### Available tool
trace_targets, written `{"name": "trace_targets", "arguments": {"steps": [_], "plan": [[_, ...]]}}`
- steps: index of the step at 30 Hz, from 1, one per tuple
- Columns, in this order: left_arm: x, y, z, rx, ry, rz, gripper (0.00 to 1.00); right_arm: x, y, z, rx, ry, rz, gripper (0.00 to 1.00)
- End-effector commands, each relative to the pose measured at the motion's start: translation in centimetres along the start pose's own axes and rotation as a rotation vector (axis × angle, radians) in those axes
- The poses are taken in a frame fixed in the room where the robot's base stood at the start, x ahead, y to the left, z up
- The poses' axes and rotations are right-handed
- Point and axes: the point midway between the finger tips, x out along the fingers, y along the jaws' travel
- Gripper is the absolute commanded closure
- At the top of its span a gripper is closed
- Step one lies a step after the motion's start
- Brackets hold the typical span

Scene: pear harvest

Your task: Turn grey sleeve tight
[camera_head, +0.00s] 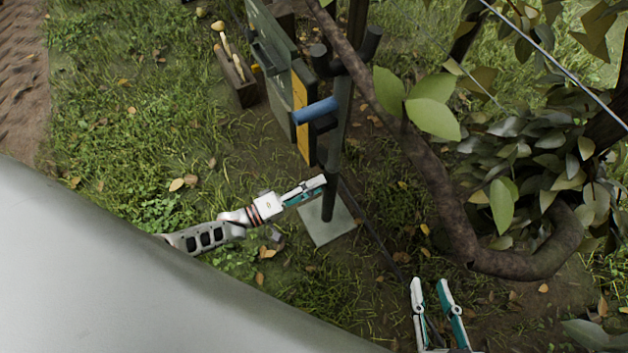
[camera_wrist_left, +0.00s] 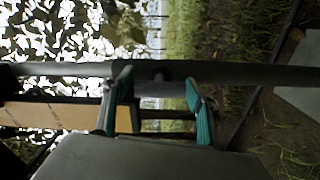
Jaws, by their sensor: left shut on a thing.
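A dark upright post (camera_head: 328,200) stands on a pale square base plate (camera_head: 322,226). It bears a blue-ended handle (camera_head: 316,110) and dark fittings. My left gripper (camera_head: 320,184) is at the lower part of the post. In the left wrist view the post (camera_wrist_left: 240,74) runs sideways across the picture. There the fingers of the left gripper (camera_wrist_left: 160,86) stand on either side of a short grey cylinder (camera_wrist_left: 163,89), apparently the grey sleeve, beside the post. Their exact contact is hard to see. My right gripper (camera_head: 430,284) is open and empty, low in the head view.
A green and yellow panel (camera_head: 300,115) is behind the post. A wooden box (camera_head: 236,80) with yellow-handled tools stands on the grass. A thick curved branch (camera_head: 440,190) with leaves fills the right side. Open grass lies to the left.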

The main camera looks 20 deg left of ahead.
Motion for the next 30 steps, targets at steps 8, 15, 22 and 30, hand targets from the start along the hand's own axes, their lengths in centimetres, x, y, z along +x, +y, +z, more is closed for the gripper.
{"name": "trace_targets", "arguments": {"steps": [8, 15, 22, 30], "plan": [[0.0, -0.1, -0.1, -0.003, 0.002, -0.001, 0.26, 0.0, 0.0, 0.0, 0.0, 0.0, 0.0, 0.75], [0.0, 0.0, 0.0, -0.001, 0.001, 0.0, 0.26, 0.0, 0.0, 0.0, 0.0, 0.0, 0.0, 0.75], [-1.4, -0.1, 0.0, 0.0, 0.0, -0.003, 0.26, 0.0, 0.0, 0.1, 0.0, -0.001, -0.001, 0.75], [-6.7, -0.1, 0.0, -0.002, -0.001, -0.003, 0.26, 0.0, 0.0, 0.0, 0.0, 0.001, 0.0, 0.75]]}}
